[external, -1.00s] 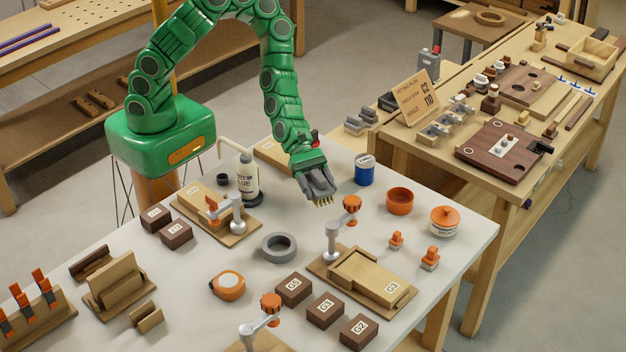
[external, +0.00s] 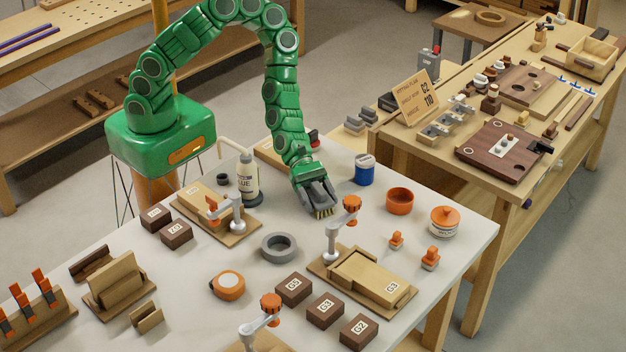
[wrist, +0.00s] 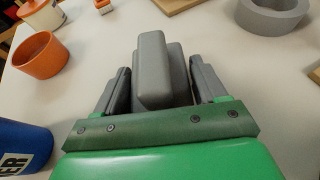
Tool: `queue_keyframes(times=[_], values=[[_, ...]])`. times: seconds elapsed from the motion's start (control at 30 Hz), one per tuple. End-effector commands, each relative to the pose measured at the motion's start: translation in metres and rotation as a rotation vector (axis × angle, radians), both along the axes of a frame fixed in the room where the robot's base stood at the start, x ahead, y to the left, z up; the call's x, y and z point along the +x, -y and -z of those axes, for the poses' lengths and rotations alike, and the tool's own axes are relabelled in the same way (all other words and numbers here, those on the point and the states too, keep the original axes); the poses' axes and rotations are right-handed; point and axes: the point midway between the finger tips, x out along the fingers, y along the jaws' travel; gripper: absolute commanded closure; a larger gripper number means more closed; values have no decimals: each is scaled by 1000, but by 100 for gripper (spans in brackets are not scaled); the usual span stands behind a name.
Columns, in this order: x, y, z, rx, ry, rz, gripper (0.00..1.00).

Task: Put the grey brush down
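In the external view my gripper (external: 318,199) points down over the white table, and the brush's bristles (external: 325,213) show below the fingertips. The bristles are at or very near the tabletop; I cannot tell whether they touch. The gripper hides most of the brush body there.
A clamp with an orange knob (external: 351,203) stands close to the right. A blue tin (external: 365,170) is behind it, an orange cup (external: 399,201) farther right. A grey ring (external: 279,247) lies front left, a glue bottle (external: 248,178) left. Bare table lies between ring and gripper.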

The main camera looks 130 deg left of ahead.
Motion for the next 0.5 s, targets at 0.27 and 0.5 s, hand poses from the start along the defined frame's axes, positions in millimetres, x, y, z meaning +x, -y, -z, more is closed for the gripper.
queue_keyframes(times=[0.27, 0.5], values=[[0, 0, 0, 0, 0, 0, 11], [-1, 0, -3, 0, 0, 0, 11]])
